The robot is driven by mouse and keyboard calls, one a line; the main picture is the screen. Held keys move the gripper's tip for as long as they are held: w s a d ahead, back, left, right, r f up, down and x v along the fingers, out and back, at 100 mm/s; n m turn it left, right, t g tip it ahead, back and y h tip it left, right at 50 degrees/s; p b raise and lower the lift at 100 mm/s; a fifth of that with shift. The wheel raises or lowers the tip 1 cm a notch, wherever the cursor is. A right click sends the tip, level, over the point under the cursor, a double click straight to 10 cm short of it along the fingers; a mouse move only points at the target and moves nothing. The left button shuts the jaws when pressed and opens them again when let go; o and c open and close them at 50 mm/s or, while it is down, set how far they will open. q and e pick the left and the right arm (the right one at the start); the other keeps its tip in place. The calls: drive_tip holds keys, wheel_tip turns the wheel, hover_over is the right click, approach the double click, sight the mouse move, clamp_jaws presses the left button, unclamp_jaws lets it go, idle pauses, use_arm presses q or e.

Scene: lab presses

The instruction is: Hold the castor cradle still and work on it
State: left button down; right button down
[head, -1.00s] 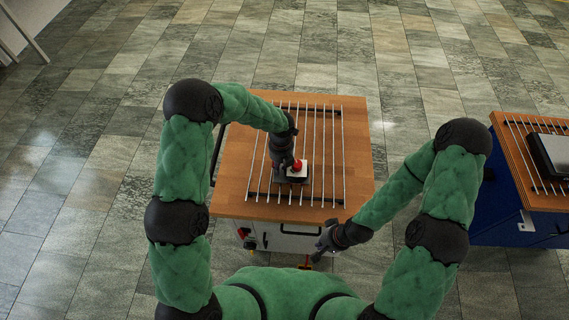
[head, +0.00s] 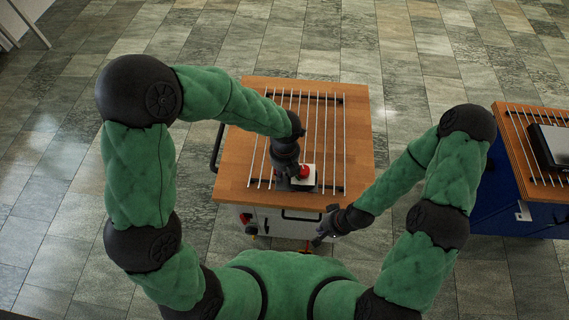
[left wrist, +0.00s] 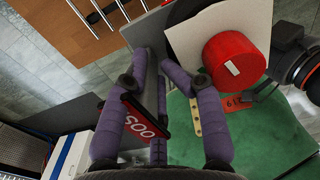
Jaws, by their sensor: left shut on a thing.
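A small block with a white top plate (head: 311,175) and a red round button (head: 304,171) stands on the cart's rails; I cannot tell whether it is the castor cradle. My left gripper (head: 292,172) is at its left side. In the left wrist view, the purple fingers (left wrist: 168,75) are shut on a grey part beside the white plate (left wrist: 188,40) and the red button (left wrist: 235,60). The fingers partly hide that part. My right gripper (head: 326,234) is low at the cart's front edge; its fingers are too small to read.
The wooden cart top (head: 232,170) carries several metal rails (head: 329,130). Its white front (head: 285,228) has a dark handle and a red and yellow switch (head: 248,221). A blue cart (head: 500,200) with a dark-framed device (head: 552,147) stands at the right. Tiled floor is open behind.

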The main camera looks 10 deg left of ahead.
use_arm(q)
drive_tip(key=shift+s+r, duration=0.1)
drive_tip(key=shift+s, duration=0.05)
idle(0.3)
drive_tip(key=shift+w+d+f+b, duration=0.1)
drive_tip(key=shift+w+f+b, duration=0.1)
drive_tip(key=shift+w+f, duration=1.4)
drive_tip(key=shift+w+a+f+b, duration=0.1)
drive_tip(key=shift+w+f+b, duration=0.1)
drive_tip(key=shift+w+f, duration=1.35)
drive_tip(key=shift+w+d+f+b, duration=0.15)
drive_tip(key=shift+w+f, duration=0.8)
drive_tip(key=shift+w, duration=1.25)
drive_tip(key=shift+w+f+b, duration=0.25)
drive_tip(key=shift+w+f, duration=0.45)
drive_tip(key=shift+w, duration=0.2)
drive_tip(key=shift+w+f+b, duration=0.2)
drive_tip(key=shift+w+f, duration=0.5)
drive_tip(key=shift+w, duration=0.15)
drive_tip(key=shift+f, duration=0.2)
